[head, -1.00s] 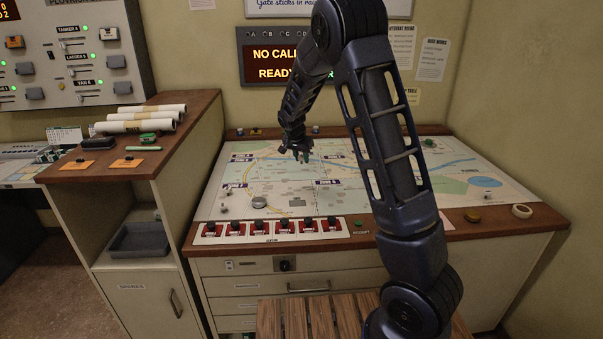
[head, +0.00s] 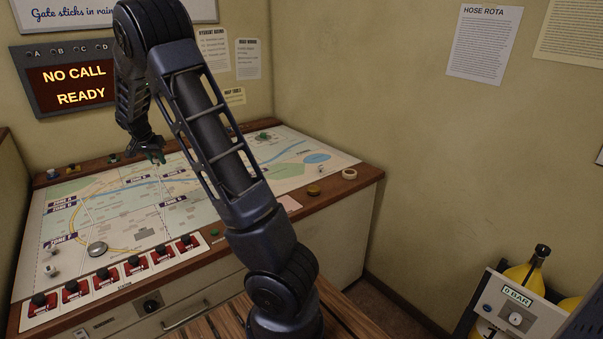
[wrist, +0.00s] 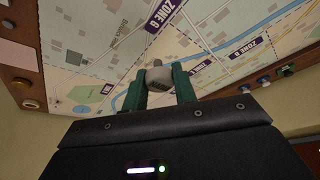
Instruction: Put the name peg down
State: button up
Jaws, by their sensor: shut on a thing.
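My gripper (head: 153,157) is over the map table (head: 232,199) in the head view. In the wrist view, the green fingers of my gripper (wrist: 160,88) are shut on a small pale grey peg (wrist: 157,75), which I take to be the name peg. The peg's far end points toward the map. I cannot tell whether it touches the map. In the head view the peg is too small to make out between the fingers. The map fills much of the wrist view, with purple zone labels and a blue river line.
Small pale pegs (head: 51,270) and a round silver disc (head: 97,249) are at the map's left. Red switches (head: 105,276) line the front edge. Much of the map is clear.

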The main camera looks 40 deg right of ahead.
jog(key=w+d+m, duration=0.2)
jog(key=w+d, duration=0.1)
jog(key=d, duration=1.3)
jog(key=m+g+h, duration=0.2)
jog(key=m+g, duration=0.1)
jog(key=m, duration=0.4)
send_over(298, 171)
jog(key=a, duration=0.2)
notch_tip(298, 171, down, 20)
jog(key=shift+s+d+r, duration=0.1)
jog(key=shift+f, duration=0.2)
jog(key=o, duration=0.9)
jog(key=shift+o, duration=0.2)
